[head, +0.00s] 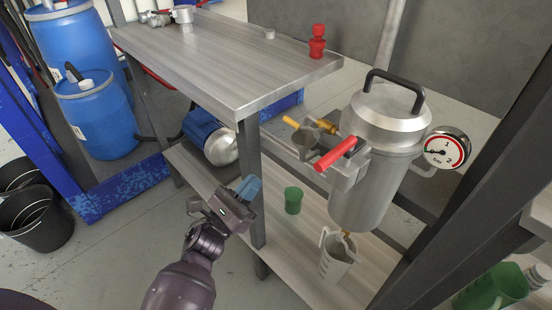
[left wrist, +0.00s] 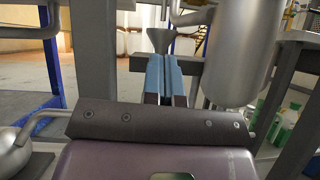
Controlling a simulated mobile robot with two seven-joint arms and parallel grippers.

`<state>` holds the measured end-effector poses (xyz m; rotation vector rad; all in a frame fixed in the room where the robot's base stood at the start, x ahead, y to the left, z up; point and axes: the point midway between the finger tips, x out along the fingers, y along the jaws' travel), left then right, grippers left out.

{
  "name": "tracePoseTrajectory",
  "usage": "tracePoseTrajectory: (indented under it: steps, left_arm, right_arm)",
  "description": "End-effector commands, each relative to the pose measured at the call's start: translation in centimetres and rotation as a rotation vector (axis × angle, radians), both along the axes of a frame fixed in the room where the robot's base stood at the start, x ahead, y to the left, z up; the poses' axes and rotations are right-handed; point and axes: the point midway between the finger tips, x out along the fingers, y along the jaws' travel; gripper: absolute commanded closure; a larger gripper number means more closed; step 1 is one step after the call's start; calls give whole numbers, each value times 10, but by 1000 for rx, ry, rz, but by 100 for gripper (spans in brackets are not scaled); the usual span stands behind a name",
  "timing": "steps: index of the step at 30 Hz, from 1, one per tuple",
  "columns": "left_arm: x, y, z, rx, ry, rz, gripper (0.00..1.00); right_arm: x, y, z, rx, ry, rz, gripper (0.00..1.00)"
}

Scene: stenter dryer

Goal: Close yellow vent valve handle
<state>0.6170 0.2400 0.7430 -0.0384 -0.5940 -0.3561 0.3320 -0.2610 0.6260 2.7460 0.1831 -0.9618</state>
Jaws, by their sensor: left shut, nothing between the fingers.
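The yellow vent valve handle (head: 293,124) shows in the head view, left of the metal pressure vessel (head: 370,170) and behind a small funnel (head: 305,138). A second small yellow part shows just right of the funnel; I cannot tell if it belongs to the same handle. My left gripper (head: 250,187) is shut and empty, below and left of the yellow handle, apart from it. In the left wrist view its blue fingers (left wrist: 165,76) are together, with the funnel (left wrist: 160,40) and vessel (left wrist: 243,50) beyond them. The yellow handle is not clear there. My right gripper is not in view.
A red-handled valve (head: 337,154) sits in front of the vessel, near the funnel. A green cup (head: 293,200) and a measuring jug (head: 336,258) stand on the lower shelf. A pressure gauge (head: 446,148) sticks out right.

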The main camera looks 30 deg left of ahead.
Motion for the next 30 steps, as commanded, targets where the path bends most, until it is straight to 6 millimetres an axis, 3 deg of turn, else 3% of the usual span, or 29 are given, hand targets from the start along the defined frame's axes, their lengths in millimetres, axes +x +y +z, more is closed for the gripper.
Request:
tracePoseTrajectory:
  steps: [17, 22, 30]
  left_arm:
    - [74, -30, 56, -2, -2, -2, 100]
    - [76, -33, 81, -3, -5, -2, 100]
    - [78, -34, 92, -3, 1, -1, 100]
  right_arm:
    - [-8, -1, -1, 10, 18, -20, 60]
    - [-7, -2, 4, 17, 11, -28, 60]
    - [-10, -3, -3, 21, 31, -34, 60]
